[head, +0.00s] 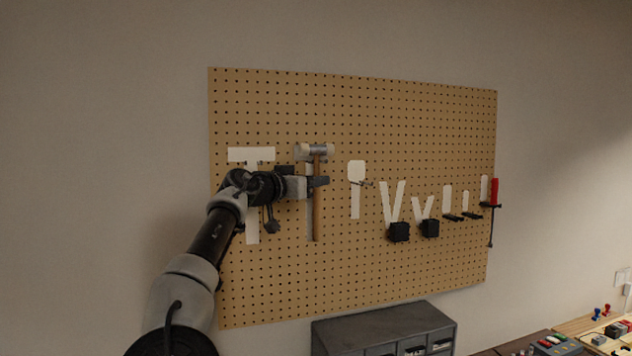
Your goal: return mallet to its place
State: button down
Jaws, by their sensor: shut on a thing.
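The mallet (317,214) has a wooden handle and a pale-tipped metal head. It is upright, head up, in front of the pegboard (300,280). My gripper (319,182) comes from the left and is shut on the mallet's handle, just below the head. A white mallet-like outline (309,226) shows on the board right behind the mallet, mostly covered by it. The mallet lies nearly over this outline, slightly to its right. I cannot tell whether the mallet touches the board or rests on a hook.
A larger white T-shaped outline (252,155) is partly behind my arm. Further right are more white outlines (357,200), black holders (399,232) and a red-handled clamp (494,191). A grey drawer cabinet (380,322) stands below. A workbench with small items is at lower right.

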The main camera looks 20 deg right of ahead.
jog(key=shift+f, duration=0.3)
jog(key=c, duration=1.6)
grip_release()
jog(key=shift+c, duration=0.2)
jog(key=shift+f, duration=0.1)
jog(key=shift+s+a+b, duration=0.1)
jog(key=shift+a+b, duration=0.15)
jog(key=shift+b, duration=0.05)
jog(key=b+v, duration=0.4)
jog(key=v, duration=1.3)
jog(key=shift+r, duration=0.2)
jog(key=shift+s+d, duration=0.1)
